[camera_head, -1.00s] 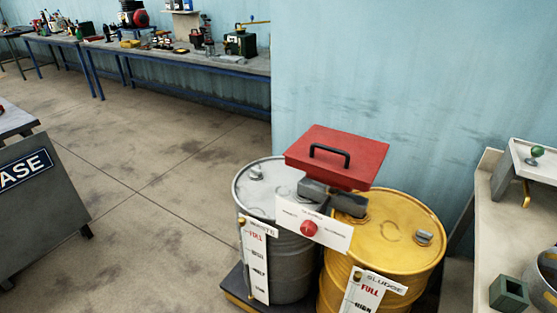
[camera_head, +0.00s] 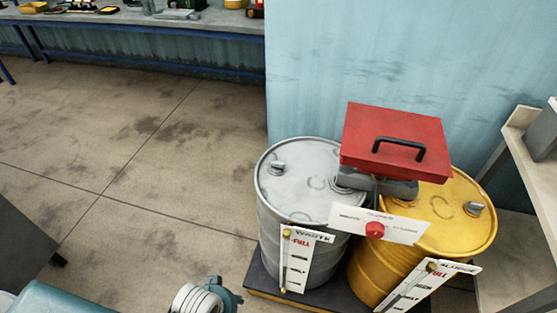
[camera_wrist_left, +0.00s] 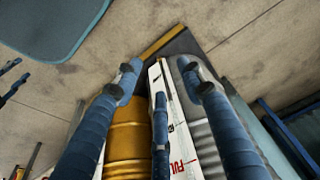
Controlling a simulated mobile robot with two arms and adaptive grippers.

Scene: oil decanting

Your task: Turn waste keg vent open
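The grey waste keg (camera_head: 290,209) stands on a dark platform in the head view, left of the yellow sludge keg (camera_head: 365,270). A small grey fitting (camera_head: 278,168), which looks like the vent, sits on its lid near the back left. Whether it is open or shut cannot be told. In the left wrist view my left gripper (camera_wrist_left: 160,73) has its blue fingers spread and holds nothing. The grey waste keg (camera_wrist_left: 193,110) and yellow keg (camera_wrist_left: 128,135) show beyond and between the fingers. My right gripper is in neither view.
A red box (camera_head: 395,135) with a black handle sits over both kegs at the back. A white sign (camera_head: 350,215) with a red knob (camera_head: 375,230) is at their inner edges. A pale bench (camera_head: 530,200) stands right. The floor (camera_head: 150,180) left of the kegs is clear.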

